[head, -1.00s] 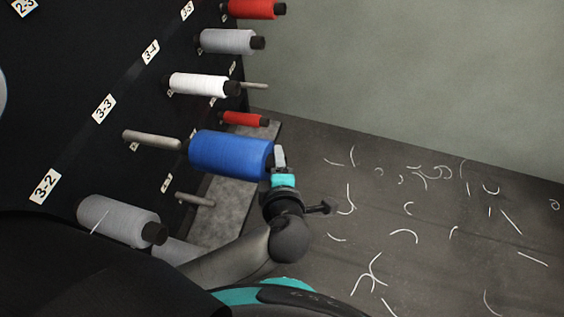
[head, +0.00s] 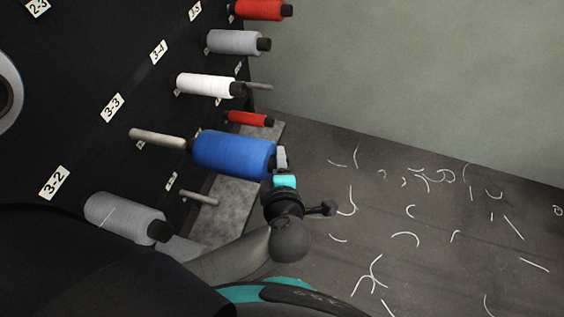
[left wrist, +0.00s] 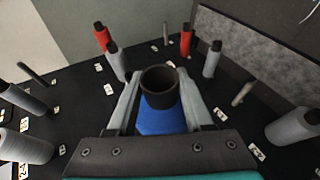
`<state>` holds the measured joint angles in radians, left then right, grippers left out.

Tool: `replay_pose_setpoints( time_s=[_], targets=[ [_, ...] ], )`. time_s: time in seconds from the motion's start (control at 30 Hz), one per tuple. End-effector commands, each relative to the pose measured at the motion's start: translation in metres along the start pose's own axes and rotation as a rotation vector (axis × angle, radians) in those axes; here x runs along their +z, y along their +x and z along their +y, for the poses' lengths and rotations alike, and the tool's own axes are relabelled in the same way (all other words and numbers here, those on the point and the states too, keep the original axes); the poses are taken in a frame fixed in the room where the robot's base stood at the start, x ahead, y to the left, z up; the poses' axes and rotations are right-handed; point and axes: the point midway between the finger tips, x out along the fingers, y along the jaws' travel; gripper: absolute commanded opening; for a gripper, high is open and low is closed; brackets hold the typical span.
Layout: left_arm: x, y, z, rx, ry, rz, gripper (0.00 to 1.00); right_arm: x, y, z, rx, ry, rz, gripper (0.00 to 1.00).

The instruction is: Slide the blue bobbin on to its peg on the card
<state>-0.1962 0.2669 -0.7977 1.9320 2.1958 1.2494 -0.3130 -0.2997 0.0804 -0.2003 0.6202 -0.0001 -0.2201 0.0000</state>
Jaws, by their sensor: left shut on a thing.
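The blue bobbin (head: 233,154) lies roughly level in the head view. Its left end meets the free end of a bare grey peg (head: 157,137) on the black card (head: 85,135). The two look in line, but I cannot tell how far the peg is inside the tube. My left gripper (head: 281,160) is shut on the dark tube end at the bobbin's right. In the left wrist view the dark tube (left wrist: 160,86) stands between the two fingers, with the blue winding (left wrist: 160,120) below it. The far end of the bobbin is hidden there. My right gripper is not in view.
A white bobbin (head: 205,86) sits above the blue one and a grey bobbin (head: 122,216) below left. Red bobbins (head: 249,118) and another grey one (head: 234,42) are farther along. A short bare peg (head: 199,197) is below. Open floor with thread scraps lies right.

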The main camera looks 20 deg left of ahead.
Motion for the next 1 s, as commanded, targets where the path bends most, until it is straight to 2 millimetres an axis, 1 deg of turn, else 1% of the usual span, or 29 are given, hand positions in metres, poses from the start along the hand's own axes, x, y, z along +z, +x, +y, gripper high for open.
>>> replay_pose_setpoints(
  time_s=[0.03, 0.6, 1.0],
  targets=[
    [-0.002, 0.001, 0.003, 0.006, 0.003, 0.002, 0.0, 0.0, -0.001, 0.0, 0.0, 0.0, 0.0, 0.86],
    [-0.016, 0.006, 0.003, 0.006, 0.003, 0.002, 0.0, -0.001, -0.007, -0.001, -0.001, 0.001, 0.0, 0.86],
    [-0.017, 0.007, 0.003, 0.007, 0.003, 0.001, 0.0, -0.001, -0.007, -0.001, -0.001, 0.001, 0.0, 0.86]
  ],
)
